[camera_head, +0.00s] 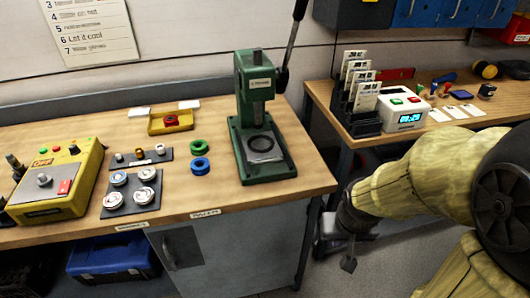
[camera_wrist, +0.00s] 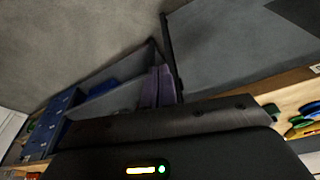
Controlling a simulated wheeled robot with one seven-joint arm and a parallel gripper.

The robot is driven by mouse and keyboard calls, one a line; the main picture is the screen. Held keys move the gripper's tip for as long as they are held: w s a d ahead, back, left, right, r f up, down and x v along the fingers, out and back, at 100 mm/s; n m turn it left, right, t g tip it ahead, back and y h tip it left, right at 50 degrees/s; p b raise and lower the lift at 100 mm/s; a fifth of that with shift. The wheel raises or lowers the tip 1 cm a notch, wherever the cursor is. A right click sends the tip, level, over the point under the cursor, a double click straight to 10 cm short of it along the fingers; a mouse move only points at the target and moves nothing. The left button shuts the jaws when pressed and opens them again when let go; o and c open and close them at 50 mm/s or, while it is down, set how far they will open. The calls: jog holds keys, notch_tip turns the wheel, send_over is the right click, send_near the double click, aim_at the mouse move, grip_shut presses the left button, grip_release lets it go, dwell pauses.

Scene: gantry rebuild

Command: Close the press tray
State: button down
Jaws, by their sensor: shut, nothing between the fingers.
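The green press (camera_head: 257,100) stands on the wooden bench near its right end, its long dark lever raised. Its tray (camera_head: 264,158) is a pale plate with a dark ring, low at the front of the press base. I cannot tell how far the tray sticks out. My gripper (camera_head: 348,263) is shut and empty. It hangs over the floor to the right of and below the press, beside the bench end, apart from the tray. In the wrist view the fingers (camera_wrist: 158,87) are close together; the press is not clearly visible there.
A yellow control box (camera_head: 55,185), a grey pad (camera_head: 132,193) with round parts, and a green ring (camera_head: 199,146) and a blue ring (camera_head: 200,166) lie left of the press. A second bench (camera_head: 345,132) stands at the right. Floor shows between the benches.

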jog(key=m+t+p, duration=0.9)
jog(key=m+p, duration=1.2)
jog(key=m, duration=1.5)
send_near(261, 151)
jog(key=v, duration=0.4)
jog(key=shift+s+f, duration=0.1)
jog(key=shift+f, duration=0.1)
jog(key=p+x, duration=0.3)
jog(key=x, duration=0.7)
jog(key=shift+r, duration=0.1)
